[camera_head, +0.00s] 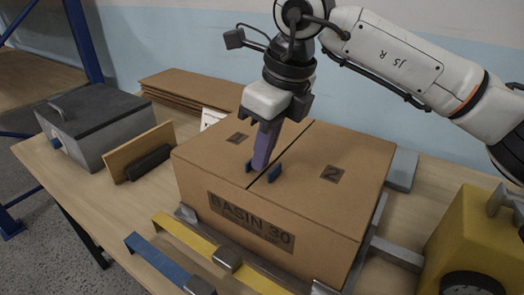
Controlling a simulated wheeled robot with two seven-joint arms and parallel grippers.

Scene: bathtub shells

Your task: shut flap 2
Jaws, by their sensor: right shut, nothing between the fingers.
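A brown cardboard box (325,251) marked "BASIN 30" stands on the table. Flap 2 (342,194), the right top panel with a dark "2" label, lies about flat over the right part of the box. The left top panel (205,148) also lies about flat, and a narrow dark seam runs between the two. My right gripper (263,170) points down over this seam near the front edge, shut and empty. Its fingertips are at or just above the cardboard; I cannot tell if they touch. My left gripper is not in view.
Metal rails (378,224) frame the box. Yellow (185,236) and blue (158,262) strips lie in front. A grey lidded case (92,120) and an upright board (135,150) stand left, flat cardboard (195,88) behind, a yellow device (465,235) right.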

